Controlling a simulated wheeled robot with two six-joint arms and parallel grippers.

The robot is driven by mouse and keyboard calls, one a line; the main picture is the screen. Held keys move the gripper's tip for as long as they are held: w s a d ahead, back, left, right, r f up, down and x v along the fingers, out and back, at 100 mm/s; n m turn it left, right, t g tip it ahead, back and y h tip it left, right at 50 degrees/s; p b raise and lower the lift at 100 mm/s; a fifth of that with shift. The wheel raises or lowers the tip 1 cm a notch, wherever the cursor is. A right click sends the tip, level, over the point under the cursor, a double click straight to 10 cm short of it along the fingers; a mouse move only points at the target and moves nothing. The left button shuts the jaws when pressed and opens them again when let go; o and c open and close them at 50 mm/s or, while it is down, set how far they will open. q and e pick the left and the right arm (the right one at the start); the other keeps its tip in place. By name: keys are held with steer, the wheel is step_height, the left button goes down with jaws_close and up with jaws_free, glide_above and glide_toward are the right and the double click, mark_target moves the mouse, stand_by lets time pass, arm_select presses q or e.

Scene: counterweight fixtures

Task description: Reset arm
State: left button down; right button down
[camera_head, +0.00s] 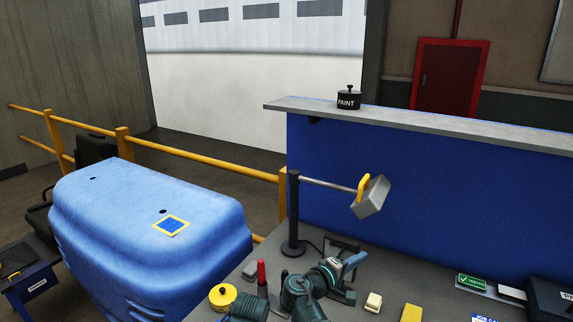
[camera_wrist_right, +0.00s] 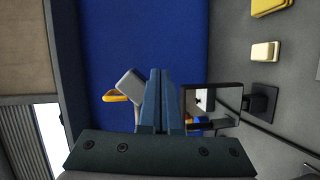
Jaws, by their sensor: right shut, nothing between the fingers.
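A grey block (camera_head: 371,198) with a yellow handle (camera_head: 363,187) sits tilted at the right end of a metal rod (camera_head: 328,185). The rod comes off a black upright post (camera_head: 293,215) on the grey bench. My right gripper (camera_head: 362,260) is low over the bench, right of the post and below the block, apart from it. In the right wrist view its blue fingers (camera_wrist_right: 158,75) are together and empty. The grey block (camera_wrist_right: 129,82) shows left of them there, partly hidden behind the fingers. My left gripper is not in view.
A black paint pot (camera_head: 349,99) stands on the ledge (camera_head: 420,117) above the blue panel. A yellow-topped pot (camera_head: 222,296), a red cylinder (camera_head: 261,272), a cream block (camera_head: 373,302) and a yellow block (camera_head: 411,313) are on the bench. A blue housing (camera_head: 130,215) stands left.

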steer(key=s+a+f+m+g+y, duration=0.1)
steer(key=s+a+f+g+y, duration=0.25)
steer(key=f, duration=0.45)
steer(key=s+a+f+m+g+y, duration=0.25)
steer(key=s+a+f, duration=0.2)
steer(key=f, duration=0.25)
steer(key=s+a+f+g+y, duration=0.1)
steer(key=s+a+f+y, duration=0.1)
steer(key=s+a+y, duration=0.1)
steer(key=s+a+f+g+y+b, duration=0.1)
steer(key=s+a+f+g+y, duration=0.1)
steer(key=s+a, duration=0.3)
steer(key=shift+s+a+f+n+y, duration=0.45)
steer(key=shift+a+f+y, duration=0.1)
steer(key=shift+a, duration=0.4)
